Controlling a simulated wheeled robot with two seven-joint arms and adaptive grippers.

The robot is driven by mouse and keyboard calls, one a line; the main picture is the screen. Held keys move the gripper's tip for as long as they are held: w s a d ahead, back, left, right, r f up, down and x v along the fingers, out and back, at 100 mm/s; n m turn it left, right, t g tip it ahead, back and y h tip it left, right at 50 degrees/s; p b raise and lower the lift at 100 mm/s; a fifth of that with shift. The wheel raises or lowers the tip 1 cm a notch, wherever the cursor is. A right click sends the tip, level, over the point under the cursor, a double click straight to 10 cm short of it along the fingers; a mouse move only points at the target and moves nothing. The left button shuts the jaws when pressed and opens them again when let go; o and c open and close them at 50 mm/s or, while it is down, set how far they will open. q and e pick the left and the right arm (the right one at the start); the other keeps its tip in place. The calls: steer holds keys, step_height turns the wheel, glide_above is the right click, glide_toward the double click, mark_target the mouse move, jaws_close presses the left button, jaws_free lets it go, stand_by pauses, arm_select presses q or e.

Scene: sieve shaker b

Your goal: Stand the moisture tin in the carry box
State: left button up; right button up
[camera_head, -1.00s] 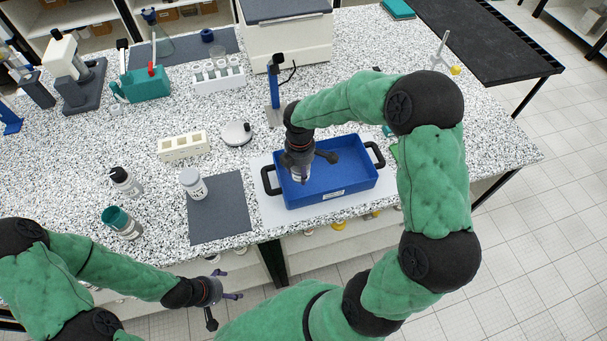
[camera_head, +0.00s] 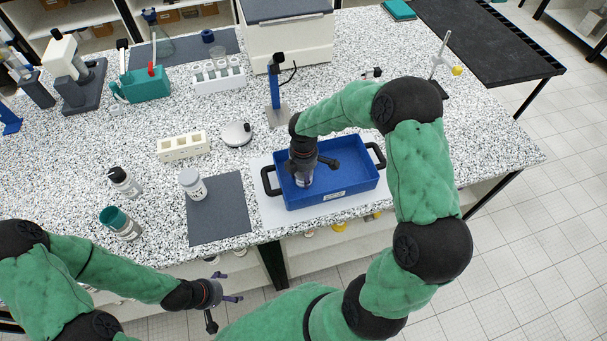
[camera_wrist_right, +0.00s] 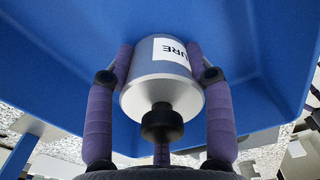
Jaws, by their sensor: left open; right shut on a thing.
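The moisture tin (camera_wrist_right: 162,88) is a silver cylinder with a black knob and a white label ending in "URE". My right gripper (camera_wrist_right: 160,75) is shut on it, with a purple finger on each side. The blue carry box (camera_head: 350,182) has black handles at both ends and stands on a white sheet near the front edge. In the head view my right gripper (camera_head: 304,178) is in the left part of the box, and the tin is mostly hidden under it. I cannot tell whether the tin touches the box floor. My left gripper (camera_head: 222,303) is open and empty, off the table's front edge.
A white-lidded jar (camera_head: 193,184) stands on a dark mat (camera_head: 217,222) left of the box. A post stand (camera_head: 275,95) is close behind the box. A round silver tin (camera_head: 237,134) and a white block with holes (camera_head: 182,146) are behind-left. The box's right part is clear.

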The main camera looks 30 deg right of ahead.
steer(key=o, duration=1.1)
steer(key=shift+o, duration=0.2)
steer(key=shift+r, duration=0.5)
step_height(320, 180, up, 11)
steer(key=shift+r+p, duration=0.15)
steer(key=shift+p, duration=0.9)
